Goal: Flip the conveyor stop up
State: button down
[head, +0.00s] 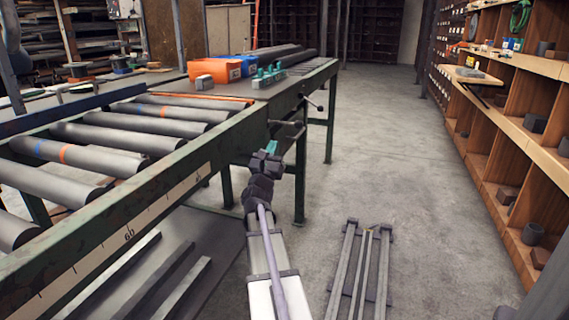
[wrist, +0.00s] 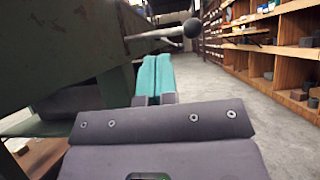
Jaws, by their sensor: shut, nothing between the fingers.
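The roller conveyor (head: 110,190) has a dark green frame and grey rollers. On its right side, a dark lever (head: 286,123) with a ball knob sticks out just beyond my gripper. In the wrist view this lever (wrist: 155,35) runs to the right from the green frame, its round black knob (wrist: 193,28) at the end. I cannot tell for sure whether this lever belongs to the stop. My gripper (head: 271,147) has teal fingers, seen shut side by side in the wrist view (wrist: 157,76). They are empty, below the lever in the picture; contact cannot be told.
A second ball-ended lever (head: 313,103) sits farther along the frame. Orange and blue bins (head: 216,70) and a teal fixture (head: 266,76) stand on the bench end. Metal bars (head: 361,265) are at lower right.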

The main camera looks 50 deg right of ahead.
notch_tip(320, 180, down, 8)
jog(key=b, duration=0.4)
jog(key=shift+r+b, duration=0.15)
jog(key=shift+b, duration=0.2)
jog(key=shift+r, duration=0.15)
jog(key=a+r+p+x, duration=0.1)
jog(key=r+p+x, duration=0.1)
jog(key=p+x, duration=0.7)
jog(key=x, duration=0.3)
jog(key=shift+r+p, duration=0.3)
jog(key=shift+s+d, duration=0.1)
jog(key=shift+s, duration=0.05)
